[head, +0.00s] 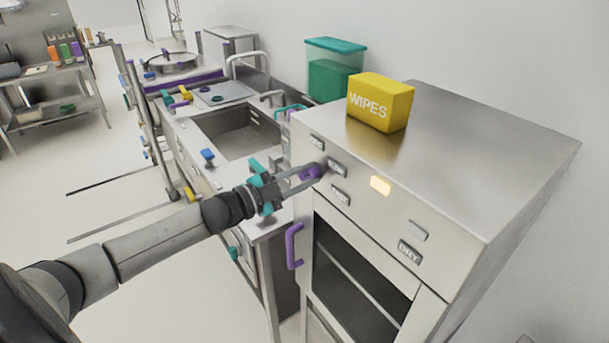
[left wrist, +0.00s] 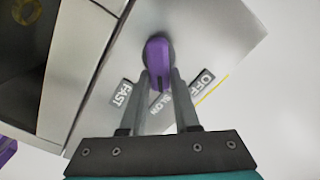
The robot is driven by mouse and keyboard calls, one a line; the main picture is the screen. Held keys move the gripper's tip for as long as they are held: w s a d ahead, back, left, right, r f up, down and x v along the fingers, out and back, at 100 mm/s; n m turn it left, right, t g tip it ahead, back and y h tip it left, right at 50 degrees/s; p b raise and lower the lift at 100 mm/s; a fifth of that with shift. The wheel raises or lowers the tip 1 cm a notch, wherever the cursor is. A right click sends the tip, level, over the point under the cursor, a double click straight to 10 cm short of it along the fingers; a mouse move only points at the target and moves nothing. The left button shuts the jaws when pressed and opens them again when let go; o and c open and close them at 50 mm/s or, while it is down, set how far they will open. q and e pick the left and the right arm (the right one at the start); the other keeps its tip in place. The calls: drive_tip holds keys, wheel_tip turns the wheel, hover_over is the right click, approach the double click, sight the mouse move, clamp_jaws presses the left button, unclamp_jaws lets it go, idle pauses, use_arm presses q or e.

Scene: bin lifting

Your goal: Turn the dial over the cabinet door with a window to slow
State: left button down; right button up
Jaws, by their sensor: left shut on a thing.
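The purple dial (head: 311,173) is on the front panel of the steel cabinet (head: 455,150), above the door with a window (head: 350,265). In the left wrist view the purple dial (left wrist: 158,52) is a long grip whose near end points toward the SLOW label (left wrist: 166,102), which a finger partly hides. The FAST label (left wrist: 123,93) and the OFF label (left wrist: 203,84) lie to either side. My left gripper (head: 309,176) is shut on the dial, one finger on each side of it (left wrist: 160,74). My right gripper is not in view.
A yellow WIPES box (head: 380,102) stands on the cabinet top. The door has a purple handle (head: 294,246). A lit lamp (head: 380,185) and a DRY label (head: 410,251) are on the panel. A sink counter (head: 205,125) stands behind my left gripper.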

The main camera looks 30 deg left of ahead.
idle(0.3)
use_arm(q)
drive_tip(key=c, duration=0.6)
unclamp_jaws()
drive_tip(key=shift+c, duration=0.2)
drive_tip(key=shift+s, duration=0.1)
drive_tip(key=shift+s+a+f, duration=0.1)
drive_tip(key=shift+s+a, duration=0.15)
drive_tip(key=shift+s, duration=0.25)
drive_tip(key=v, duration=1.4)
drive_tip(key=shift+w, duration=0.1)
